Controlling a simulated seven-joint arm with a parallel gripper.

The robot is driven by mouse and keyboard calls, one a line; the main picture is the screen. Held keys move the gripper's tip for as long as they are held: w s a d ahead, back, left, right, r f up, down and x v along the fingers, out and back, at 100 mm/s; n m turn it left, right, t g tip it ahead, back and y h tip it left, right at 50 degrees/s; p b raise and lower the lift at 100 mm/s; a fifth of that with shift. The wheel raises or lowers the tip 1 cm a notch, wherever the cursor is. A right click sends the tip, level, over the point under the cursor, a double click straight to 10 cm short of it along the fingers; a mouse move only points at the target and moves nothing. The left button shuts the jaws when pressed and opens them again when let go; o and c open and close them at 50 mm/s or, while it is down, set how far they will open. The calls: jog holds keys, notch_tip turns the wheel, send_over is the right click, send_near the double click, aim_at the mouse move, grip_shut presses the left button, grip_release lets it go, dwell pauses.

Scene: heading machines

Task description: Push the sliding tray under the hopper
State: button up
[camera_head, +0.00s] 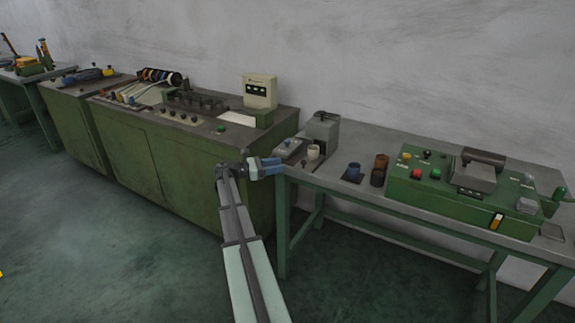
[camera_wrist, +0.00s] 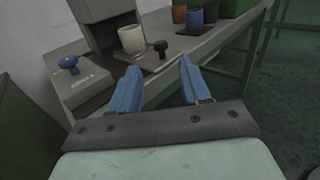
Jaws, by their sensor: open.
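The grey hopper machine (camera_head: 322,128) stands at the left end of the right table. Its grey body also shows at the top left of the wrist view (camera_wrist: 98,12). A pale cup (camera_wrist: 132,40) stands at its front, on or beside a dark flat plate (camera_wrist: 150,62) that looks like the sliding tray. A dark knob (camera_wrist: 160,47) stands up from this plate. The cup also shows in the head view (camera_head: 313,152). My gripper (camera_wrist: 160,68) is open, with its blue fingers apart and nothing between them. In the head view, my gripper (camera_head: 278,165) is at the table's left front corner.
A grey box with a blue knob (camera_wrist: 70,64) is left of the cup. A green cabinet (camera_head: 180,165) stands left of the table.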

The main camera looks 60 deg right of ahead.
jog(key=shift+v, duration=1.15)
